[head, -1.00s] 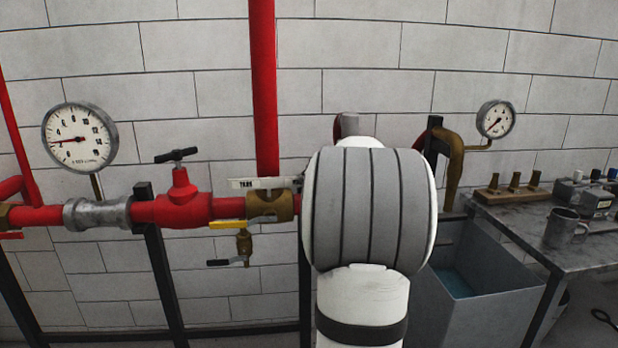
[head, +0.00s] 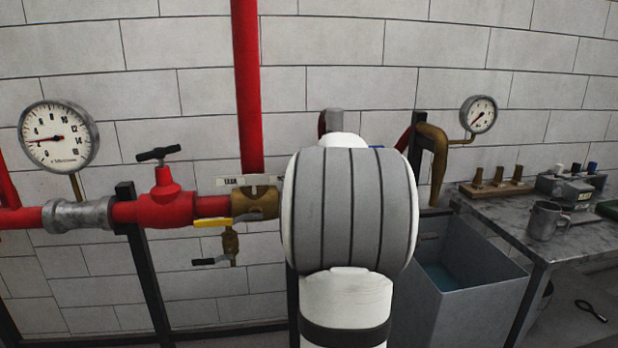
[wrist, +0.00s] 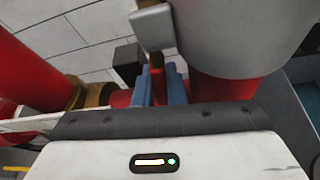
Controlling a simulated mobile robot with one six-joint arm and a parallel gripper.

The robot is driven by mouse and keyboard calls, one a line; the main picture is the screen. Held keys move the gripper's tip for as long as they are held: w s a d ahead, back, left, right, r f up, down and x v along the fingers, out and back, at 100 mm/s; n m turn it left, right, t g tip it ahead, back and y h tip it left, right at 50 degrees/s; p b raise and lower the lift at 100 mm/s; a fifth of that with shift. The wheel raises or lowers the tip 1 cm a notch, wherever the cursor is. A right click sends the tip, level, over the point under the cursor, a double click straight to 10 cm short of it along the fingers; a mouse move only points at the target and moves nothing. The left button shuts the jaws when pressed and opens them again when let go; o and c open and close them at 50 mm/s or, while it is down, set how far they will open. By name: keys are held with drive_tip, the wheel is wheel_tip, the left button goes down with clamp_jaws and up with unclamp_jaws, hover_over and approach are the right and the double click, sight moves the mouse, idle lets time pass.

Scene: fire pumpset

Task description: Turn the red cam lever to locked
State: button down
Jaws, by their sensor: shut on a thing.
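The red cam lever (wrist: 157,78) shows in the wrist view as a narrow dark red bar standing between the two blue fingers of my gripper (wrist: 160,88). The fingers are shut on it, one on each side. A grey metal block (wrist: 153,27) sits just above the lever, beside a large grey cylinder (wrist: 240,30) with a red part under it. The lever's base is hidden, and I cannot tell its lock position. In the head view my own arm hides the lever and my gripper.
Left of my arm are a red pipe (head: 246,90), a red valve (head: 165,205), a yellow handle (head: 212,222) and a gauge (head: 58,135). To the right are a grey tank (head: 470,300), a brass elbow (head: 434,150) and a bench (head: 500,210) with a mug (head: 544,220).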

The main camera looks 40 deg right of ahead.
drive_tip(key=shift+r, duration=0.35)
drive_tip(key=c, duration=1.5)
unclamp_jaws()
drive_tip(key=shift+f, duration=0.25)
